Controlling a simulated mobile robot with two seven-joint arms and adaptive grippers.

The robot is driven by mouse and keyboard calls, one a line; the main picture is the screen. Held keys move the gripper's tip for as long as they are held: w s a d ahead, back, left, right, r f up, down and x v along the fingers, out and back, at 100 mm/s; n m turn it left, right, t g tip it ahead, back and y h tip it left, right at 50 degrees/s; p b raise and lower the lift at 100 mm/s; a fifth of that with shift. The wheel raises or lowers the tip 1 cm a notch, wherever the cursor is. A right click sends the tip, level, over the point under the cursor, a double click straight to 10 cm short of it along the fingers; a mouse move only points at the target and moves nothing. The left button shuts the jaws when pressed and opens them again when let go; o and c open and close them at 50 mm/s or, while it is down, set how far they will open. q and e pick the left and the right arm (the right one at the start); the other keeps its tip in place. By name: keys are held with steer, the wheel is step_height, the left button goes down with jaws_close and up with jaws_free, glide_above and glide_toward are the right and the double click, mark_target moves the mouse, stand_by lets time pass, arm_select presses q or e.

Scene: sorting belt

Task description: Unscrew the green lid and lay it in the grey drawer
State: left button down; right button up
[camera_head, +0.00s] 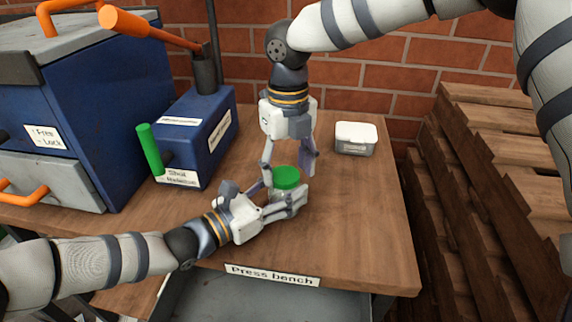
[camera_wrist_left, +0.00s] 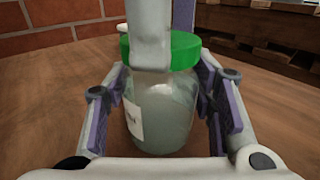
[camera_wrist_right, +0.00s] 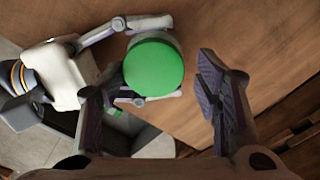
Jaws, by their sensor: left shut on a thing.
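A clear jar (camera_head: 284,196) with a green lid (camera_head: 287,177) stands upright on the wooden bench. My left gripper (camera_head: 283,192) is shut on the jar's body from the left; its fingers flank the glass in the left wrist view (camera_wrist_left: 160,115). My right gripper (camera_head: 289,168) points down over the jar, its fingers apart. In the right wrist view the lid (camera_wrist_right: 153,68) shows between and beyond those open fingers; I cannot tell whether they touch it. In the left wrist view one right finger hides part of the lid (camera_wrist_left: 186,50). The grey drawer (camera_head: 262,300) is open below the bench front.
A blue machine (camera_head: 110,110) with orange handles stands at the left, beside a smaller blue box (camera_head: 200,135) with a green handle. A white-lidded container (camera_head: 356,138) sits at the back right. Wooden pallets (camera_head: 495,150) are stacked right of the bench.

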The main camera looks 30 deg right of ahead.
mark_target(288, 173)
arm_select(q)
steer(key=shift+w+a, duration=0.15)
steer(key=shift+w, duration=0.05)
arm_select(e)
steer(key=shift+o, duration=1)
steer(key=shift+d, duration=0.15)
arm_select(q)
steer(key=shift+s, duration=0.15)
steer(key=shift+s, duration=0.1)
arm_select(e)
steer(key=shift+r, duration=2.6)
arm_select(q)
steer(key=shift+d, duration=0.2)
arm_select(e)
steer(key=m, duration=1.1)
steer(key=shift+o, duration=0.2)
steer(key=m, duration=0.5)
